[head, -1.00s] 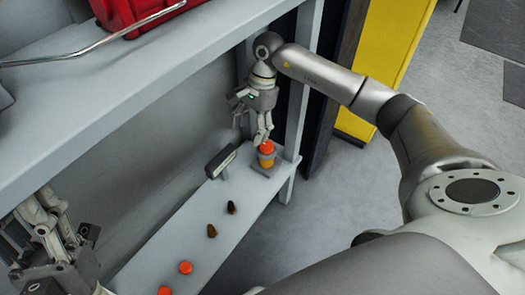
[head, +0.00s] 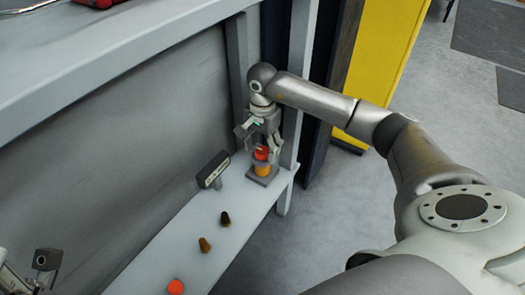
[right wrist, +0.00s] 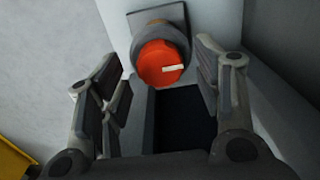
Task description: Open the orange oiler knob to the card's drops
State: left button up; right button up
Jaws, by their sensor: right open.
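The orange oiler knob (head: 261,153) tops an orange body (head: 263,169) on a grey base at the shelf's far end. In the right wrist view the round knob (right wrist: 158,62) has a white mark pointing right. My right gripper (head: 262,149) is open, with fingers on both sides of the knob; in the right wrist view they appear apart from it. A small sign (head: 213,170), possibly the card, stands on the shelf; its text is too small to read. Only part of my left gripper (head: 45,260) shows at lower left; its fingertips are not clear.
Two dark knobs (head: 225,219) (head: 204,244) and an orange button (head: 176,286) line the lower shelf (head: 180,240). A post (head: 296,110) stands just right of the oiler. An upper shelf (head: 120,55) with a red item (head: 97,3) overhangs at left.

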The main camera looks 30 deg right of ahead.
jog(key=shift+f, duration=0.45)
jog(key=shift+c, duration=0.3)
jog(key=c, duration=1)
jog(key=shift+o, duration=0.2)
jog(key=shift+r, duration=0.1)
